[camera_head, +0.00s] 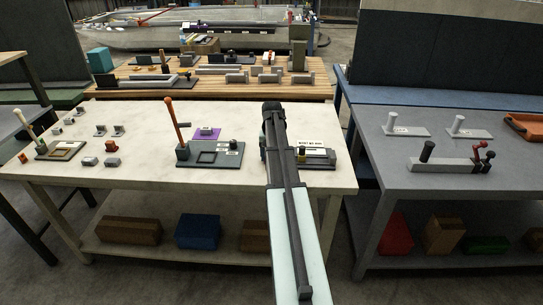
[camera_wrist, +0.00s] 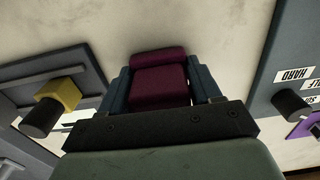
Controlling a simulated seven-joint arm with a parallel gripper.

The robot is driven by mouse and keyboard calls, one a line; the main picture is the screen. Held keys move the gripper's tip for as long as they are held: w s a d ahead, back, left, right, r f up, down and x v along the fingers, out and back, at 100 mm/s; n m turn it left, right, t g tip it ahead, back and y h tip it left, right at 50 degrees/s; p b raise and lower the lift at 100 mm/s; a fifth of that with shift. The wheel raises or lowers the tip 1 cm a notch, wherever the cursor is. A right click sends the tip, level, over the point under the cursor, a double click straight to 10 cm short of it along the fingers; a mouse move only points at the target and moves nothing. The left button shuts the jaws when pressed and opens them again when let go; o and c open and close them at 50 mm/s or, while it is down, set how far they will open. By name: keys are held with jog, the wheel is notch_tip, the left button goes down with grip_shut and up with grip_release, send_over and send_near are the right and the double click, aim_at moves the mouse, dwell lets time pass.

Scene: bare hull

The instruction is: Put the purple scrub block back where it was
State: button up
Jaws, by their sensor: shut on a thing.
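In the wrist view my gripper (camera_wrist: 160,75) is shut on the purple scrub block (camera_wrist: 160,86), which shows dark purple between the two blue-grey fingers, with a rounded bar along its far end. Pale tabletop shows beyond it; I cannot tell its height above the table. In the head view my arm runs up the middle of the picture and hides the block. A flat purple patch (camera_head: 207,133) with a white label lies on the table behind the grey tray (camera_head: 214,158). A purple edge also shows at the right of the wrist view (camera_wrist: 304,124).
The grey tray carries an upright orange-handled tool (camera_head: 176,123) and a black knob (camera_head: 233,144). Another tray (camera_head: 318,162) with a yellow part stands right of my arm. Small grey blocks (camera_head: 112,162) lie at left. The table's front strip is clear.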

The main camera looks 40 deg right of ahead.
jog(key=shift+f, duration=0.1)
jog(key=o, duration=1)
notch_tip(320, 180, up, 12)
jog(key=shift+r, duration=0.1)
